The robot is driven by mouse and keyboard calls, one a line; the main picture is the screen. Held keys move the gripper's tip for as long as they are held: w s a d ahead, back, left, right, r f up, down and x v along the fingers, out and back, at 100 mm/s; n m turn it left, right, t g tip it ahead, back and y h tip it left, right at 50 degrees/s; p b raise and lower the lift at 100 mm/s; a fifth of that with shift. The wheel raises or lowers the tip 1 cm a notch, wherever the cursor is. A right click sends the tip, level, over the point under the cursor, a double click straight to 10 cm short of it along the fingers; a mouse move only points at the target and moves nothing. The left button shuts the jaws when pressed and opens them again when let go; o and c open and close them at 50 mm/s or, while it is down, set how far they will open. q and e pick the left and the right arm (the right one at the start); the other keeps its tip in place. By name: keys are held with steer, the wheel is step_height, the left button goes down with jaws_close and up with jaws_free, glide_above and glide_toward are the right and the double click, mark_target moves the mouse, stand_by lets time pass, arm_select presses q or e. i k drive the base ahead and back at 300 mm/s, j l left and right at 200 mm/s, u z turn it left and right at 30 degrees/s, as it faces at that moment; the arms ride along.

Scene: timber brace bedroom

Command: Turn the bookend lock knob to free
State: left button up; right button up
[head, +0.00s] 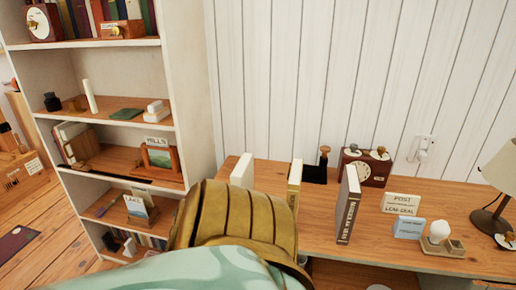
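On the desk against the white plank wall, a small black stand (315,174) has an upright post topped by a wooden knob (325,150). It may be the bookend with its lock knob, but it is too small for me to be sure or to read the knob's setting. Upright books stand in front and to its left: a white one (242,171), a yellow-tan one (294,185) and a thick grey one (348,206). Neither of my grippers shows in the head view. A large gold and teal form hides part of the desk's front left.
Right of the stand are a red-brown box with a dial (366,169), cards (400,203), a small wooden holder (443,245) and a lamp (494,194). A shelf unit (196,85) with several objects stands left. Bare desk (382,252) lies at the front.

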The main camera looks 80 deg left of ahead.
mark_target(83, 161)
steer(key=u, duration=2.35)
